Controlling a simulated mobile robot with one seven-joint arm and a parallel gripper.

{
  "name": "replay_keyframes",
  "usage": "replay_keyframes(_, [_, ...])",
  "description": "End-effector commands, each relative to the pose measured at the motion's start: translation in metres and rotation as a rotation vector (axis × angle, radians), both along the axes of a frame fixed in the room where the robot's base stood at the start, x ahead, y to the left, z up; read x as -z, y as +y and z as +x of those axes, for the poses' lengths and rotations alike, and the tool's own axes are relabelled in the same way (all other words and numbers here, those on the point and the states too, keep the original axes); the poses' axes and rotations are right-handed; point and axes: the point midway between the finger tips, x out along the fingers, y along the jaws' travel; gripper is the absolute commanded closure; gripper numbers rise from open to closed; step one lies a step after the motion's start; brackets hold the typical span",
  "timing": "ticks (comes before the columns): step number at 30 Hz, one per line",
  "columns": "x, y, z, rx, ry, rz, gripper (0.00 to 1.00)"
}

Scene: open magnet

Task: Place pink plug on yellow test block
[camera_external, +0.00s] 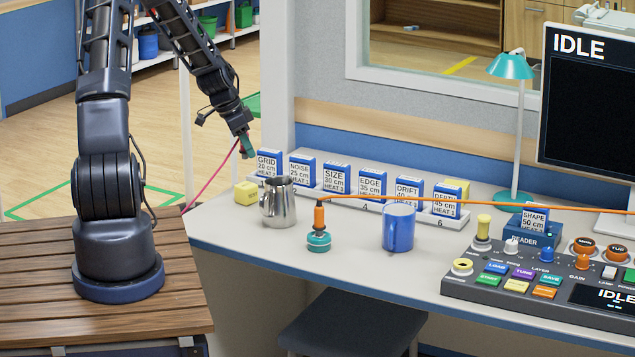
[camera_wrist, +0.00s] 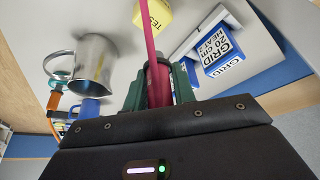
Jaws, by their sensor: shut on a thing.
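The pink plug (camera_wrist: 158,85) is between the green fingers of my gripper (camera_wrist: 160,88) in the wrist view. My gripper is shut on it, and its pink cable runs up past the yellow block in that picture. In the external view my gripper (camera_external: 246,145) hangs above the back left of the desk, near the GRID box. The yellow test block (camera_external: 246,193) sits on the desk's left end, below my gripper and apart from it. It also shows in the wrist view (camera_wrist: 152,17), with lettering on one face. The plug's tip is hard to make out.
A metal pitcher (camera_external: 279,203) stands right of the block. The GRID box (camera_external: 268,163) and several similar boxes stand in a white rack behind. A teal-based orange plug (camera_external: 319,238) and a blue mug (camera_external: 398,228) are further right. The pink cable (camera_external: 212,180) hangs left of the desk.

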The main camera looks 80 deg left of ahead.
Motion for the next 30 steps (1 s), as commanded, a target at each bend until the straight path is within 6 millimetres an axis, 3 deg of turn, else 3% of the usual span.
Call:
replay_keyframes(3, [0.020,0.000,0.000,-0.001,0.000,-0.002,0.97])
replay_keyframes(11, [0.036,0.000,0.000,0.000,0.000,0.000,0.97])
replay_keyframes(19, [0.067,0.000,0.000,0.001,0.001,-0.002,0.97])
replay_keyframes(30, [0.072,0.000,0.000,0.000,0.000,0.000,0.97])
